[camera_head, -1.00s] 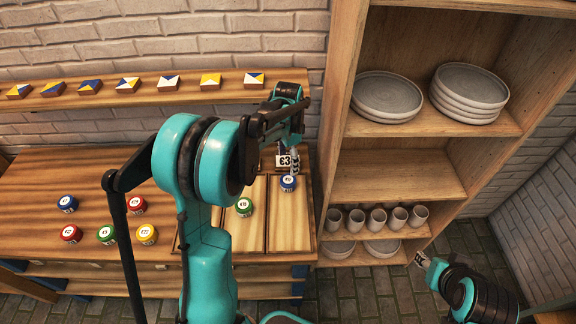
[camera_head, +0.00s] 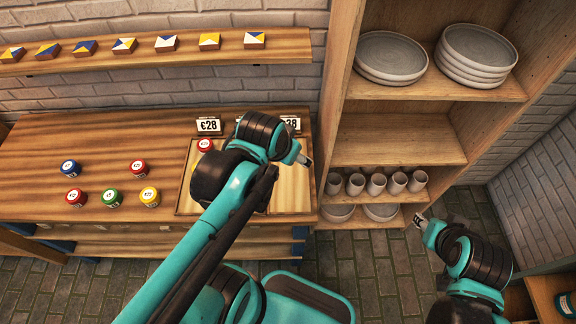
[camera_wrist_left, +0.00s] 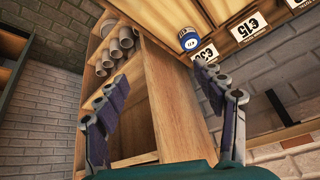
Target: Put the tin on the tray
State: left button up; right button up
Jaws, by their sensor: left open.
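Several small lidded tins stand on the workbench left of the tray: a blue tin (camera_head: 70,168), two red tins (camera_head: 138,168) (camera_head: 74,196), a green tin (camera_head: 111,197) and a yellow tin (camera_head: 150,196). The wooden tray (camera_head: 186,207) has compartments; a red tin (camera_head: 205,145) stands in its left one, with a partly hidden yellow tin in front. My left arm hides much of the tray. In the left wrist view a blue tin (camera_wrist_left: 190,40) stands at the tray's edge, beyond my open, empty left gripper (camera_wrist_left: 160,85). My right gripper (camera_head: 420,222) is away by the shelf's foot.
Price cards (camera_head: 208,125) stand behind the tray. A wall shelf (camera_head: 130,59) with several painted tiles runs above the bench. A tall cabinet (camera_head: 336,125) right of the tray holds plates (camera_head: 390,57) and cups (camera_head: 376,184). The bench's left part is clear.

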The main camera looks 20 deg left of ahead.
pick_arm(q)
jog(key=shift+s+d+f+n+t, duration=0.2)
jog(key=shift+s+n+t, duration=0.05)
jog(key=shift+s, duration=0.3)
jog(key=shift+s+d+f+n+t, duration=0.15)
jog(key=shift+s+f+n+t, duration=0.1)
jog(key=shift+s, duration=0.25)
jog(key=shift+s+d+f+n+t, duration=0.2)
jog(key=shift+s, duration=0.35)
